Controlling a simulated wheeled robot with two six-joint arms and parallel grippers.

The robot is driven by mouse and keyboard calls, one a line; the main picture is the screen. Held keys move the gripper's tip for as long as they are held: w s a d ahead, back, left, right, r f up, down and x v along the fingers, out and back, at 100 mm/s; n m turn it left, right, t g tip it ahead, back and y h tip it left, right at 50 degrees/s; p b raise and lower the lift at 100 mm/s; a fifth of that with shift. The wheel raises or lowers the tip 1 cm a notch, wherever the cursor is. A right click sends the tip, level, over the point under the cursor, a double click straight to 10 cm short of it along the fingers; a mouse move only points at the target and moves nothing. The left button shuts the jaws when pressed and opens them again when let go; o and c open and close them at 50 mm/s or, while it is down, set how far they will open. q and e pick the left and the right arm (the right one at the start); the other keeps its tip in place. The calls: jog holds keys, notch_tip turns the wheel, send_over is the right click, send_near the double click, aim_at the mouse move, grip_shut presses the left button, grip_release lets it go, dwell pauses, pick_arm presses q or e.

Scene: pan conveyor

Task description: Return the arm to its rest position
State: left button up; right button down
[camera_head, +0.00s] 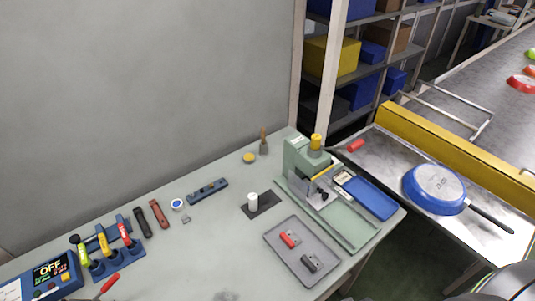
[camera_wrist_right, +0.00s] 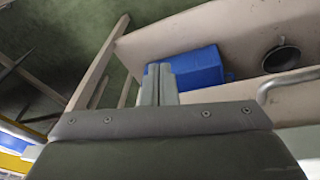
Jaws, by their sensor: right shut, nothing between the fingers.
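My right gripper (camera_wrist_right: 158,72) shows in the right wrist view with its two fingers together and nothing between them. It points out over the floor and a pale bench, with a blue bin (camera_wrist_right: 198,68) behind the fingertips. A dark rounded part at the lower right corner of the head view seems to be my right arm; its gripper does not show there. My left arm and left gripper are in neither view.
The green workbench (camera_head: 228,240) carries a press (camera_head: 300,160), a grey tray (camera_head: 285,258) and several tools. A blue pan (camera_head: 435,185) lies upside down on the metal table at right, beside a yellow rail (camera_head: 450,140). Shelves (camera_head: 370,60) stand behind.

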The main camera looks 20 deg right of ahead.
jog(key=s+f+b, duration=0.2)
jog(key=s+f, duration=0.3)
jog(key=f, duration=0.4)
jog(key=s+a+f+g+b, duration=0.1)
jog(key=s+f+b, duration=0.2)
jog(key=f, duration=0.6)
jog(key=s+f+b, duration=0.2)
jog(key=s+f, duration=0.6)
jog(key=f, duration=0.1)
jog(key=shift+a, duration=0.15)
